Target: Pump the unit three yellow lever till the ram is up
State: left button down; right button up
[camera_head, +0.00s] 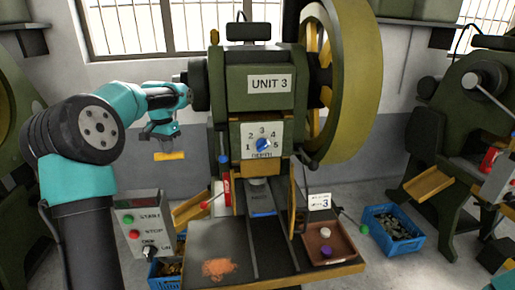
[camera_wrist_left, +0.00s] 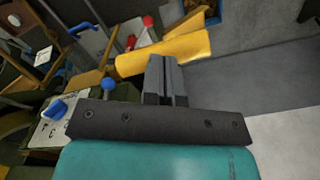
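Unit 3 (camera_head: 266,107) is a green press with a large flywheel, in the middle of the head view. The yellow lever's bar (camera_head: 169,155) shows at the left of the press, just below my left gripper (camera_head: 162,136). In the left wrist view the yellow bar (camera_wrist_left: 180,52) lies crosswise at the fingertips. My left gripper's fingers (camera_wrist_left: 166,68) are together and cover part of the bar's near edge; I cannot tell whether they touch it. The lever's pivot is not clear. The ram area (camera_head: 258,190) sits above the bed, partly shadowed; its height is hard to judge. My right gripper is not in view.
A start/stop control box (camera_head: 145,222) stands at the front left. The press table (camera_head: 215,245) carries orange scraps and a brown tray (camera_head: 342,243). A blue crate (camera_head: 391,229) is on the floor at right. Another press (camera_head: 460,130) stands further right.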

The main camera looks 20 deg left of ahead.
pick_arm(q)
jog(key=shift+f, duration=0.1)
jog(key=shift+w+a+f, duration=0.2)
jog(key=shift+w+f, duration=0.15)
jog(key=shift+f, duration=0.55)
jog(key=shift+w+a+f, duration=0.2)
jog(key=shift+w+f, duration=0.1)
jog(key=shift+f, duration=0.55)
jog(key=shift+w+a+f, duration=0.2)
jog(key=shift+w+f, duration=0.15)
jog(key=shift+f, duration=0.55)
jog(key=shift+w+a+f, duration=0.3)
jog(key=shift+w+f, duration=0.15)
jog(key=shift+f, duration=0.35)
jog(key=shift+w+a+f, duration=0.3)
jog(key=shift+w+f, duration=0.1)
jog(key=shift+f, duration=0.45)
jog(key=shift+w+a+f, duration=0.3)
jog(key=shift+w+f, duration=0.15)
jog(key=shift+f, duration=0.35)
jog(key=shift+f, duration=0.1)
